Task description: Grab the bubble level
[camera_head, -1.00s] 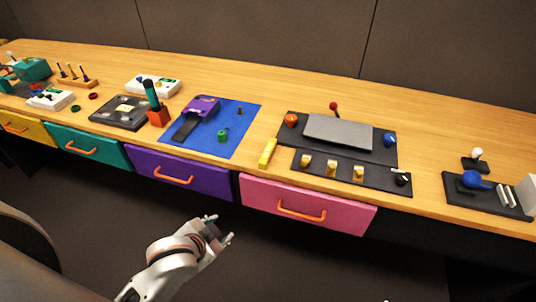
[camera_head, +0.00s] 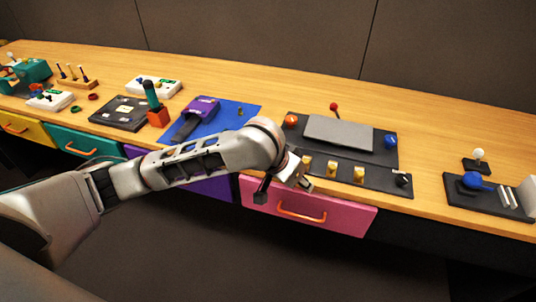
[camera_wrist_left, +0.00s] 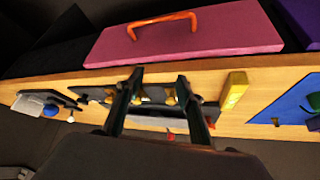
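The bubble level, a small yellow bar (camera_wrist_left: 234,90), lies on the wooden table near its front edge, between the blue mat and the black switch panel. In the head view it is hidden behind my left arm. My left gripper (camera_head: 284,188) is in front of the table edge, by the pink drawer. In the wrist view the left gripper's fingers (camera_wrist_left: 157,92) are spread apart with nothing between them, pointing toward the switch panel. The bubble level is to the right of them there, apart from both. My right gripper is not in view.
The black switch panel (camera_head: 330,181) with several yellow toggles and a larger panel with a grey plate (camera_head: 338,132) stand beside the level. The blue mat (camera_head: 246,119) with a purple device is on the other side. The pink drawer (camera_head: 262,208) with its orange handle is below.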

